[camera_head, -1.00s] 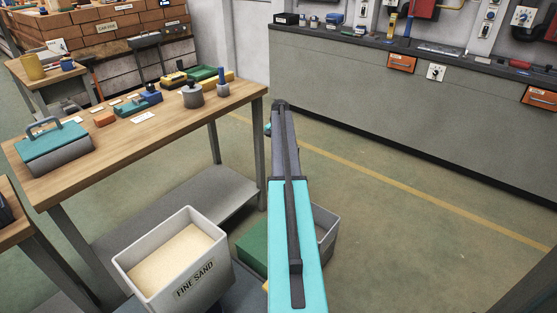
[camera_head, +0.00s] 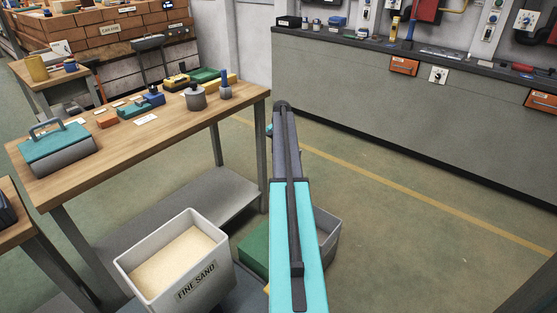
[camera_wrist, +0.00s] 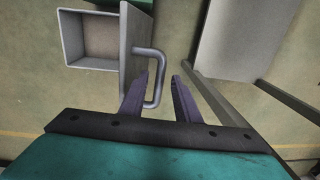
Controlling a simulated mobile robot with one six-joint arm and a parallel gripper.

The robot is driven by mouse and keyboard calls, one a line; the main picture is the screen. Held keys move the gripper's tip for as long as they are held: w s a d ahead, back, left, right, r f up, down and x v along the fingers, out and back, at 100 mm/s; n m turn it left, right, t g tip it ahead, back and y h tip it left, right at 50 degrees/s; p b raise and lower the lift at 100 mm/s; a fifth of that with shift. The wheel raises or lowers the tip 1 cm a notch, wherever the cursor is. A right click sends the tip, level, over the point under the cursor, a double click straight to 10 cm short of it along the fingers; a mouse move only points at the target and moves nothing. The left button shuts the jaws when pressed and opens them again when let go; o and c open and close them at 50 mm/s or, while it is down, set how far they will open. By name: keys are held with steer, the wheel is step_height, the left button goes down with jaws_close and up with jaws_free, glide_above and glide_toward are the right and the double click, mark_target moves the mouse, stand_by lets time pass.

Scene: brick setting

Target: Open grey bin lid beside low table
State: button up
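The grey bin (camera_wrist: 88,40) is at the upper left of the wrist view, with its bare inside showing. It also shows in the head view (camera_head: 328,235), partly behind my arm. The grey lid (camera_wrist: 132,45) stands steeply raised at the bin's right side in the wrist view, with its bar handle (camera_wrist: 160,68) facing my gripper. My gripper (camera_wrist: 160,76) is open, with one finger on each side of the handle's outer bar. I cannot tell whether either finger touches it. In the head view, my arm hides the lid and gripper.
The wooden table (camera_head: 120,140) with tools and its lower shelf (camera_head: 190,205) stand left of my arm. A sand-filled bin (camera_head: 185,262) and a green box (camera_head: 254,247) are close by. Clear floor (camera_head: 400,230) lies to the right, before the long grey counter (camera_head: 410,100).

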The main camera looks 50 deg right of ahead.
step_height(320, 180, up, 13)
steer(key=shift+s, duration=0.45)
steer(key=shift+a, duration=0.1)
steer(key=shift+w, duration=0.15)
jaws_close()
steer(key=s+t+p, duration=0.1)
steer(key=t, duration=0.1)
steer(key=s+f+t+p, duration=0.1)
steer(key=t, duration=0.1)
steer(key=s+a+f+t+p, duration=0.1)
steer(key=s, duration=0.1)
steer(key=shift+s+a+f+n+t, duration=0.1)
steer(key=shift+f+n+t, duration=0.05)
steer(key=shift+n+t, duration=0.2)
steer(key=shift+s+d+f+p, duration=0.2)
steer(key=shift+s+d, duration=0.3)
steer(key=shift+s, duration=0.4)
steer(key=shift+s+d+f+p, duration=0.1)
steer(key=shift+s+d+f, duration=0.3)
steer(key=shift+s, duration=0.5)
steer(key=shift+d+r, duration=0.1)
